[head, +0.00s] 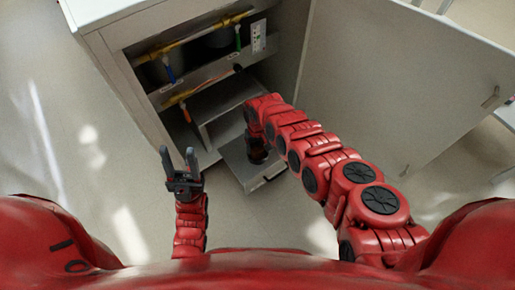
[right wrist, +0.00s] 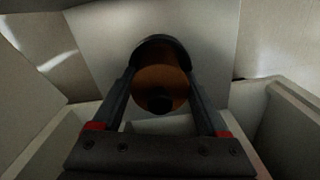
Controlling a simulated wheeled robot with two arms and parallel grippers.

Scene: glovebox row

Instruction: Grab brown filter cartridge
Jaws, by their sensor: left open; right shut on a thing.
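The brown filter cartridge (right wrist: 162,84) is a round brown body with a dark rim and a dark knob in its middle. It sits between the two fingers of my right gripper (right wrist: 162,98), which is shut on it. In the head view my right arm reaches into the low part of the open cabinet, and the gripper (head: 257,150) is dark and small over a pulled-out drawer (head: 250,178); the cartridge cannot be made out there. My left gripper (head: 180,162) is open and empty, fingers pointing up, left of the drawer and in front of the cabinet.
The white cabinet (head: 120,60) stands open, its large door (head: 400,90) swung to the right beside my right arm. Inside are yellow pipes (head: 190,38) with blue and green handles and a shelf (head: 225,95). The floor (head: 60,130) at left is clear.

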